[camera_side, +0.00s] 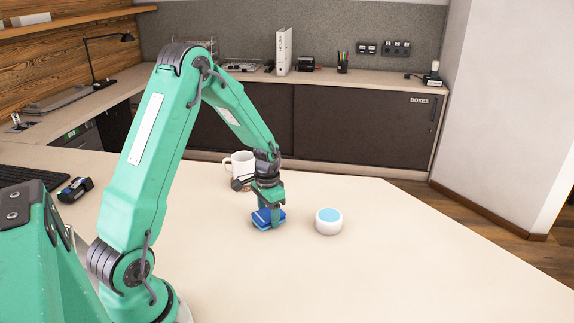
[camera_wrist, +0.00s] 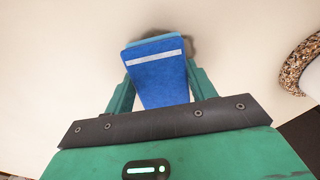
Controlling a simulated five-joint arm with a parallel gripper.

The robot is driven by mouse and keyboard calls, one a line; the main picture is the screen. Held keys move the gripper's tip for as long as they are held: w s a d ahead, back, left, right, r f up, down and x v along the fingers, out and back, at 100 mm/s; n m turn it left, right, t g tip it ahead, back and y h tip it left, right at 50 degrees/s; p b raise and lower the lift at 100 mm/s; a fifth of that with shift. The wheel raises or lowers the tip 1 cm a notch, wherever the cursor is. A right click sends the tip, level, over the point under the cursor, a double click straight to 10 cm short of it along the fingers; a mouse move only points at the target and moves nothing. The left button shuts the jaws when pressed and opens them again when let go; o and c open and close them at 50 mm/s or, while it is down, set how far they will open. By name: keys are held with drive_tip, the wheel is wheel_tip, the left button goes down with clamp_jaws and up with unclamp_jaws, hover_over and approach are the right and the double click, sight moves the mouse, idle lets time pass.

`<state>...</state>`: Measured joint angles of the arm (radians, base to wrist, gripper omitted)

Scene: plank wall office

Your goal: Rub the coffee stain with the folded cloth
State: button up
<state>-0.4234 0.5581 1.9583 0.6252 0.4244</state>
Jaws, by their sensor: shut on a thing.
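The folded cloth (camera_side: 267,222) is blue with a paler blue edge. In the wrist view the cloth (camera_wrist: 158,82) also shows a white stripe. My gripper (camera_side: 268,207) is shut on it, with a green finger on each side in the wrist view (camera_wrist: 160,85). The cloth is at or just above the tabletop; I cannot tell whether it touches. The coffee stain (camera_wrist: 207,46) is a dark brownish smudge showing beyond and to the right of the cloth's far end. The cloth hides part of the stain. I cannot make out the stain in the side view.
A white round object with a blue top (camera_side: 328,222) stands right of the cloth. A white mug (camera_side: 239,163) stands behind my gripper. A brown speckled curved thing (camera_wrist: 300,60) shows at the wrist view's right edge. The table's right and front areas (camera_side: 400,260) are clear.

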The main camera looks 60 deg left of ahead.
sight(265, 222)
drive_tip(key=shift+w+a, duration=2.1)
drive_tip(key=shift+s+d, duration=3.6)
drive_tip(key=shift+s+a, duration=0.8)
drive_tip(key=shift+a, duration=0.1)
drive_tip(key=shift+w+a, duration=3.55)
drive_tip(key=shift+w, duration=0.05)
drive_tip(key=shift+s+d, duration=3.55)
wheel_tip(265, 222, up, 8)
drive_tip(key=shift+w+r, duration=0.1)
